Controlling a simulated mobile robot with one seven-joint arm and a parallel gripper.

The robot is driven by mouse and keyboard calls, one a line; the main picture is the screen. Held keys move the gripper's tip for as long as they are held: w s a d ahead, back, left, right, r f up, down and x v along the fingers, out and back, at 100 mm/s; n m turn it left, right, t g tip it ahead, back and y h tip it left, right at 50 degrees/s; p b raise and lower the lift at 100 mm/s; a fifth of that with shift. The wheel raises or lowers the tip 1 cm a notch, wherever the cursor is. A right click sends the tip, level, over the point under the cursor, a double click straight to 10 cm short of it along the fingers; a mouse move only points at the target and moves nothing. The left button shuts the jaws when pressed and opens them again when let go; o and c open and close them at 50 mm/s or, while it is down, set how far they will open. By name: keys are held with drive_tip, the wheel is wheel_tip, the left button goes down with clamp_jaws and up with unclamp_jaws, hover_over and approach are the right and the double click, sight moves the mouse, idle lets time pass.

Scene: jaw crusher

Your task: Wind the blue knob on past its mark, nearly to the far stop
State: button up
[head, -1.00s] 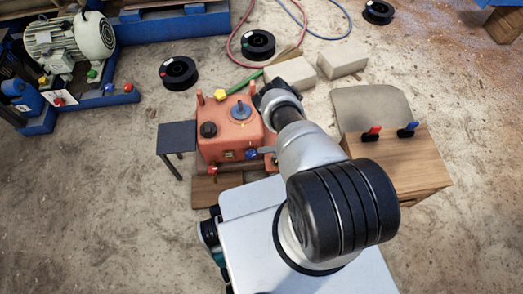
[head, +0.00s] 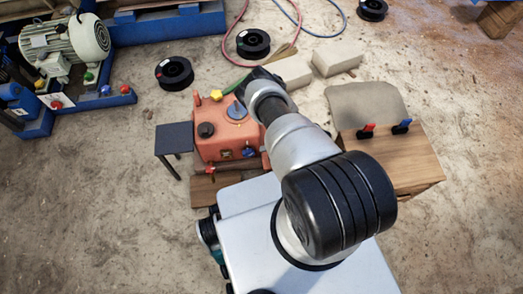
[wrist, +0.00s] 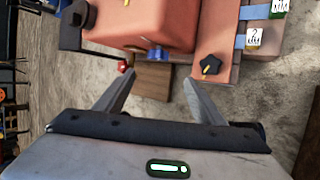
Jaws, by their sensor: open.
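The orange-red machine box (head: 215,140) stands on the floor beyond my base. The blue knob (head: 249,151) is low on its near side, toward the right. In the wrist view a blue knob (wrist: 158,53) shows at the edge of the box, just beyond and between my fingertips. My gripper (wrist: 158,79) is open and empty, with its fingers apart and not touching the knob. The knob's mark and pointer are too small to read. In the head view my arm hides the fingers and the right part of the box.
A grey-blue disc (head: 236,111), a black knob (head: 206,130) and a yellow knob (head: 216,95) sit on the box. A black star knob (wrist: 210,65) is near the right finger. A small dark table (head: 174,138) stands left; a wooden cabinet (head: 405,165) stands right.

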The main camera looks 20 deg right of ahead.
sight(249, 152)
drive_tip(key=w+a+r+n+g+h, duration=0.1)
drive_tip(key=a+r+h, duration=0.45)
drive_tip(key=a, duration=0.25)
drive_tip(key=b+x, duration=0.6)
drive_tip(key=x, duration=1.2)
drive_tip(key=shift+a, duration=0.1)
drive_tip(key=shift+c, duration=0.4)
drive_tip(key=c, duration=1)
